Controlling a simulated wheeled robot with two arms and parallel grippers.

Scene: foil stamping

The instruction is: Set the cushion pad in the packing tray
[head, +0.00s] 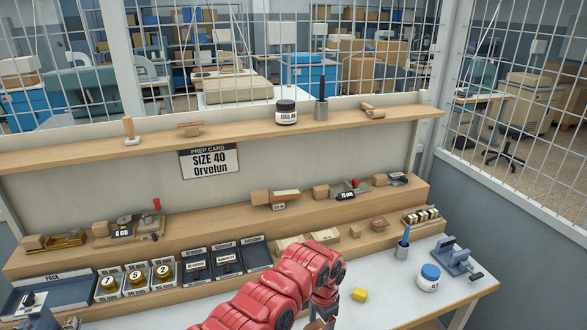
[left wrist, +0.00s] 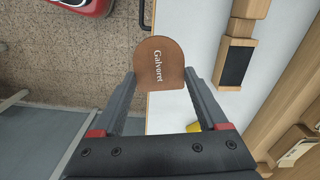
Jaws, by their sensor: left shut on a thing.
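A brown, rounded flat piece lettered "Galvoret" (left wrist: 158,72) sits between the fingertips of my left gripper (left wrist: 160,78) in the left wrist view. The gripper is shut on its sides. I cannot tell from its look whether this piece is the cushion pad. In the head view my red left arm bends down at the bottom centre, and its fingertips are cut off by the lower edge. The dark packing tray marked PACK (head: 72,291) is at the far left of the bench, with a small dark and white item at its left. My right gripper is not in view.
Trays with gold number discs (head: 135,281) and dark name plates (head: 226,262) stand right of the packing tray. A wooden step runs behind.

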